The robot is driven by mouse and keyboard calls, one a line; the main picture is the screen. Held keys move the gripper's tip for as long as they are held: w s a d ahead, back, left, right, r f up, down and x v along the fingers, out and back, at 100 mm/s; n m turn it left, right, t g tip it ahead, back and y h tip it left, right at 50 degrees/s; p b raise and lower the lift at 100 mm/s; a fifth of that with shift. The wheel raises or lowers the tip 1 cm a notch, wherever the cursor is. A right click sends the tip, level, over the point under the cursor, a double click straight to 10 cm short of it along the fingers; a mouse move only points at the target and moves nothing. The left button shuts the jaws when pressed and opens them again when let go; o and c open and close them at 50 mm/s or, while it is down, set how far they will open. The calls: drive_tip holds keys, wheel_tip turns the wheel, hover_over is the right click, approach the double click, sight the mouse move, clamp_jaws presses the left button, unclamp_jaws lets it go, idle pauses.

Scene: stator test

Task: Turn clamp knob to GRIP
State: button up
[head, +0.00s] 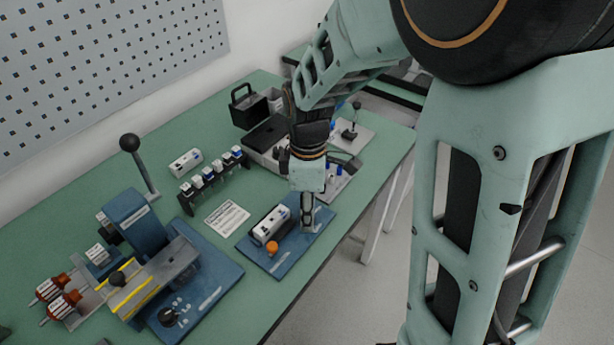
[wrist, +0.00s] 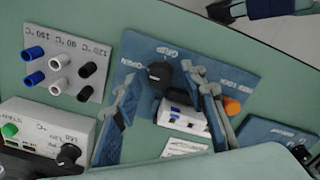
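A black knob (wrist: 159,74) stands on a small blue plate (wrist: 222,62) in the wrist view. In the head view my gripper (head: 307,212) points down over the right part of the blue plate (head: 262,259) and hides the knob. A white block-shaped device (head: 270,224) and an orange button (head: 271,248) sit on the plate.
A blue lever press (head: 135,222) stands at left, with another black knob (head: 168,316) on its base. A printed card (head: 227,217) and a rack of small parts (head: 212,172) lie behind the plate. A grey panel of coloured posts (wrist: 88,48) is nearby.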

drive_tip(key=shift+f, duration=0.25)
clamp_jaws()
